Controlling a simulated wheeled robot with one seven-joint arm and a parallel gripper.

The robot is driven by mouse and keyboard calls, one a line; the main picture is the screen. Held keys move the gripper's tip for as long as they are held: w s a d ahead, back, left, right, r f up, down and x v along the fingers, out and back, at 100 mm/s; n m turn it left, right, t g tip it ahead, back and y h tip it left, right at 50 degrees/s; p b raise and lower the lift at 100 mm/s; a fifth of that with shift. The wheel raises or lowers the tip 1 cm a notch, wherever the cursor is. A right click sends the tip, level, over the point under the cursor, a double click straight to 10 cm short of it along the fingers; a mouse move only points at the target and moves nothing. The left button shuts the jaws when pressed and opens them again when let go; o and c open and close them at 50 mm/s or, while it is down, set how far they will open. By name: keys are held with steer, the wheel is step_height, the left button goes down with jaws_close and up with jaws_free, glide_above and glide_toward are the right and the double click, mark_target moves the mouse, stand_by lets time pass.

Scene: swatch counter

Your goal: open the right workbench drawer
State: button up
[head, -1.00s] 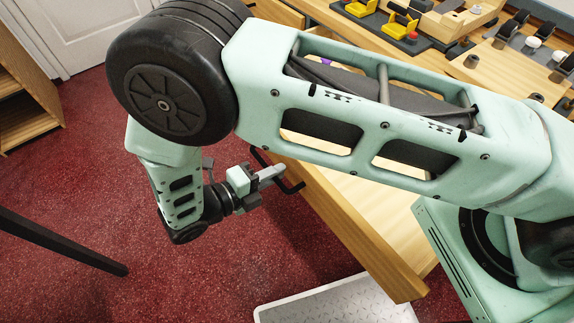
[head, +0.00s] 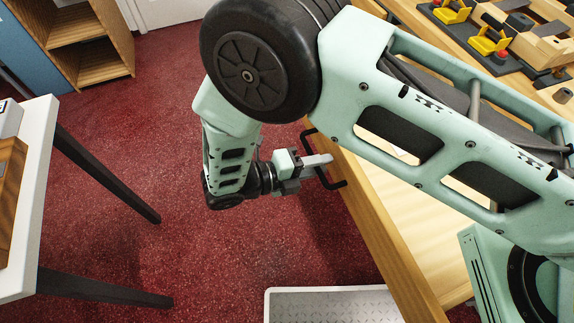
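The drawer (head: 385,235) is a light wooden box with a thick front board. It stands out from the workbench, and its pale inside (head: 415,215) shows from above. A black bar handle (head: 340,184) is on its front. My gripper (head: 319,160) is at the middle of this handle, its grey fingers overlapping the bar, and it looks shut on it. The gap between the fingertips is hidden from this angle. My arm covers part of the drawer and the bench behind it.
The workbench top (head: 415,18) carries yellow and black fixtures (head: 490,40) at the upper right. A white-rimmed tray (head: 335,303) lies on the red floor below the drawer. A white table (head: 32,205) with dark legs stands left; a wooden shelf (head: 95,45) is behind. Floor between is clear.

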steer(key=b+v, duration=0.3)
steer(key=v, duration=1.4)
steer(key=shift+a, duration=0.25)
steer(key=d+r+m+g+y+p, duration=0.4)
steer(key=d+r+m+g+y, duration=0.35)
steer(key=d+r+m, duration=0.55)
steer(key=s+d+r+m+t+y+p, duration=0.1)
steer(key=d+r+m+y, duration=0.3)
steer(key=m, duration=0.5)
steer(key=s+d+r+m+t+y+p, duration=0.1)
steer(key=s+d+r+m+y+p, duration=0.1)
steer(key=d+r+m, duration=0.4)
steer(key=s+m+y, duration=0.1)
steer(key=s+m, duration=0.1)
steer(key=m, duration=0.2)
steer(key=shift+s+d+r+y+p, duration=0.2)
steer(key=shift+d+r+y+p, duration=0.05)
steer(key=shift+d+y+p, duration=0.1)
